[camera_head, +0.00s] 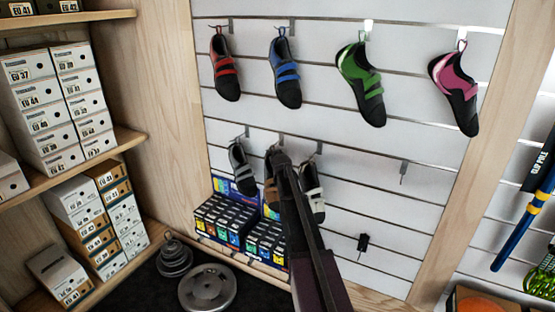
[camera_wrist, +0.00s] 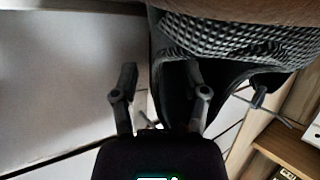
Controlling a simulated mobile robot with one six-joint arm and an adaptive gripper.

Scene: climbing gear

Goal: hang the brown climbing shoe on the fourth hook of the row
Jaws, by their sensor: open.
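The brown climbing shoe (camera_head: 269,190) shows in the head view in the lower row, largely hidden behind my arm, between a grey shoe (camera_head: 242,170) and a black-and-pale shoe (camera_head: 313,192). I cannot tell whether it hangs on a hook. My gripper (camera_head: 279,155) is at its upper part. In the wrist view my gripper (camera_wrist: 163,78) is open. A shoe with dark mesh and a brown band (camera_wrist: 235,45) fills the upper right; the right finger overlaps it, and the left finger is against the pale wall. An empty hook (camera_head: 403,172) is right of the lower shoes.
Red (camera_head: 226,75), blue (camera_head: 286,80), green (camera_head: 361,88) and pink (camera_head: 456,90) shoes hang in the upper row. A small black item (camera_head: 363,243) is low on the wall. Small boxes (camera_head: 226,222) stand below. Shoe-box shelves (camera_head: 125,142) are left; weight plates (camera_head: 208,288) lie on the floor.

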